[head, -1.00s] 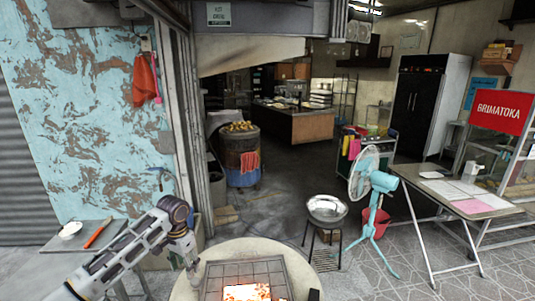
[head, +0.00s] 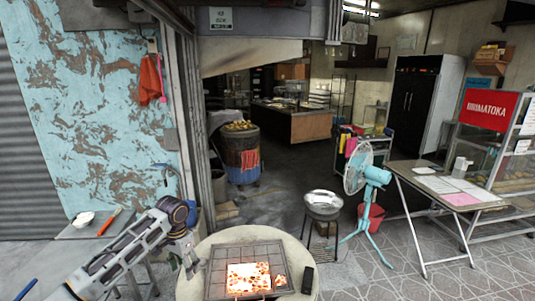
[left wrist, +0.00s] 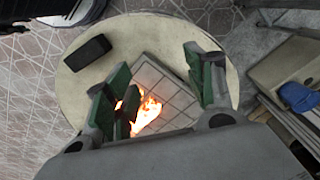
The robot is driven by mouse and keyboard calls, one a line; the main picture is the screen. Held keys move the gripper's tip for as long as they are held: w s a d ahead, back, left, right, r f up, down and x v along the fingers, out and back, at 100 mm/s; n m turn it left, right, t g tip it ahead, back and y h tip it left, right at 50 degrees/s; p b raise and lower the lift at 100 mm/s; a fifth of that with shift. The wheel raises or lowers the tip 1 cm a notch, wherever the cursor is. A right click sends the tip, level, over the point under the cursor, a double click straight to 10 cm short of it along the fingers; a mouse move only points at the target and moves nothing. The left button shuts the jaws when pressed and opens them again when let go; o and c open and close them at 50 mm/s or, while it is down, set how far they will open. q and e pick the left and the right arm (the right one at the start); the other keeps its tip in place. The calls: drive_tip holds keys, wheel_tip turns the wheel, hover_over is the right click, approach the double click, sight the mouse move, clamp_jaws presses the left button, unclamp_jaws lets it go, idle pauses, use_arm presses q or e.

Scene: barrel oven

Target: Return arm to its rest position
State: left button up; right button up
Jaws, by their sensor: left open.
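My left arm (head: 140,240) comes in from the lower left in the head view. Its gripper (head: 184,262) points down beside the left rim of the round cream oven top (head: 212,246). The gripper is small and partly hidden by the wrist in that view. In the left wrist view the gripper (left wrist: 158,65) is open, its green-lined fingers apart with nothing between them that they touch. The oven's square grate (left wrist: 165,88) and bright embers (left wrist: 147,112) show beyond the fingers. My right gripper is not in view.
A black block (head: 308,279) lies on the oven top's right side. A side table (head: 85,232) with a white bowl (head: 83,219) and an orange-handled tool (head: 109,221) stands under my left arm. A steel bowl on a stand (head: 323,204) and a blue fan (head: 366,178) stand to the right.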

use_arm(q)
drive_tip(key=s+d+f+m+t+h, duration=0.1)
drive_tip(key=s+d+f, duration=0.4)
drive_tip(key=s+d, duration=0.2)
drive_tip(key=s+d+f+t+h, duration=0.1)
drive_tip(key=s+d+f, duration=0.45)
drive_tip(key=s, duration=0.25)
drive_tip(key=s+a+r+n+t+y, duration=0.2)
drive_tip(key=s+a+n, duration=0.35)
drive_tip(key=s, duration=0.95)
wheel_tip(320, 180, down, 34)
drive_tip(key=s+a+m+g, duration=0.2)
drive_tip(key=s, duration=0.1)
drive_tip(key=s+a+f, duration=0.2)
drive_tip(key=s+f, duration=0.7)
drive_tip(key=s, duration=0.2)
drive_tip(key=s+a+f+g, duration=0.1)
drive_tip(key=s+f, duration=0.9)
drive_tip(key=shift+s+a+f, duration=0.2)
drive_tip(key=shift+s+a, duration=0.15)
